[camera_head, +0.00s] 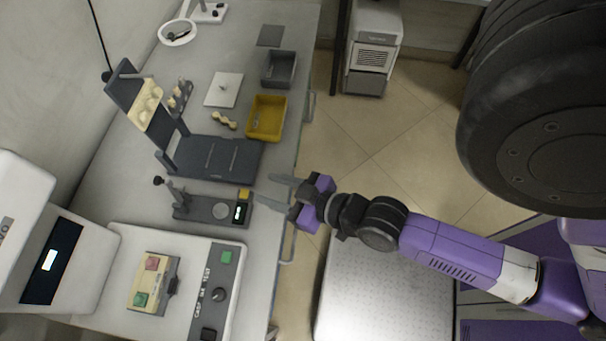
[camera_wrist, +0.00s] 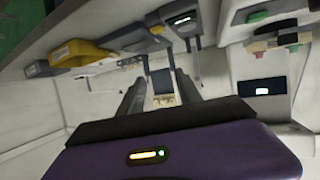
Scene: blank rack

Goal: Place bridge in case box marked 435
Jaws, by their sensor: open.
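My gripper (camera_head: 268,190) is open and empty, with its fingers apart over the bench's front edge. In the wrist view its two fingers (camera_wrist: 158,92) have nothing between them that I can see held. A yellow case box (camera_head: 267,118) sits on the bench, and a grey box (camera_head: 279,68) stands behind it. No number 435 is readable on either. A small cream lobed piece (camera_head: 224,120), possibly the bridge, lies left of the yellow box. More cream pieces (camera_head: 149,101) sit on a dark slanted rack (camera_head: 125,88). I cannot tell for certain which piece is the bridge.
A dark device with a round plate (camera_head: 221,211) stands left of my gripper. A tester (camera_head: 216,290) with buttons is at the near end. A white square plate (camera_head: 224,89) lies behind the cream piece. A metal-topped cart (camera_head: 385,290) stands below my arm.

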